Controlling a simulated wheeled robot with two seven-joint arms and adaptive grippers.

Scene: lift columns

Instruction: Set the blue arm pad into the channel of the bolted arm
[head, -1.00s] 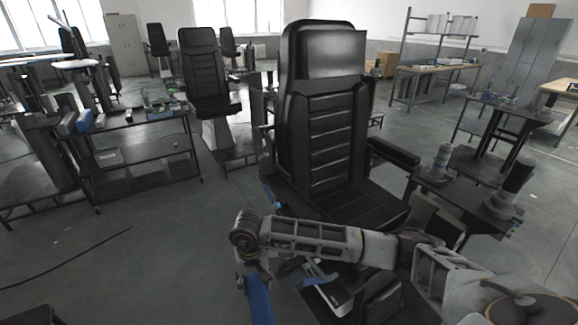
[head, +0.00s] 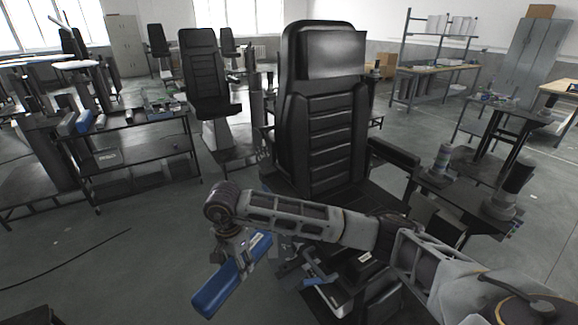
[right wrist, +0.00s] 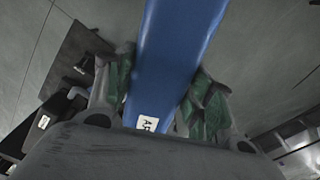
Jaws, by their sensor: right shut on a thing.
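The blue arm pad (head: 218,287) is a long blue bar, held at a slant low in the head view, left of the black chair. My right gripper (head: 240,256) is shut on it near its upper end. In the right wrist view, the blue pad (right wrist: 180,45) runs between the green-lined fingers of my right gripper (right wrist: 160,88), and a white label shows on it. The black chair (head: 325,130) stands upright, with a black armrest (head: 393,152) on its right side. My right arm crosses the chair's front; I cannot make out the bolted arm or its channel. My left gripper is not in view.
A blue-handled part (head: 320,280) lies below my right forearm. A dark side table (head: 470,185) with upright cylindrical parts stands right of the chair. A black workbench (head: 130,130) stands at the left.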

